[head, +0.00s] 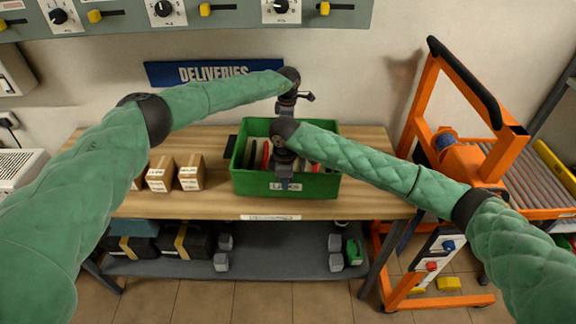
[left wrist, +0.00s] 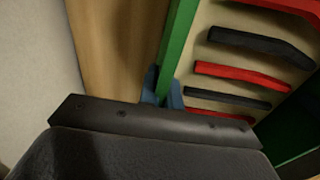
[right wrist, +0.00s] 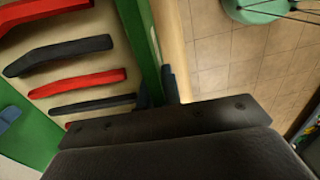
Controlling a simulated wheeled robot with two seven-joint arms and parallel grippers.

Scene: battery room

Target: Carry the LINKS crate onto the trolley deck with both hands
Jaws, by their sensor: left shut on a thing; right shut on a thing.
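The green LINKS crate (head: 330,187) is on the wooden bench, its label facing me; I cannot tell whether it is slightly raised. Red and black bars lie in it, clearer in the left wrist view (left wrist: 240,72). My left gripper (head: 288,103) is shut on the crate's far wall; its blue fingers (left wrist: 163,88) straddle that wall. My right gripper (head: 285,160) is shut on the near wall, its fingers (right wrist: 158,90) on either side of it. An orange wheeled frame with a black handle (head: 425,125), seemingly the trolley, stands right of the bench.
Small cardboard boxes (head: 175,174) stand left of the crate on the bench (head: 370,190). Black cases and grey weights sit on the lower shelf (head: 290,250). A DELIVERIES sign (head: 215,73) hangs behind. A roller conveyor (head: 535,185) is at the right. The bench right of the crate is clear.

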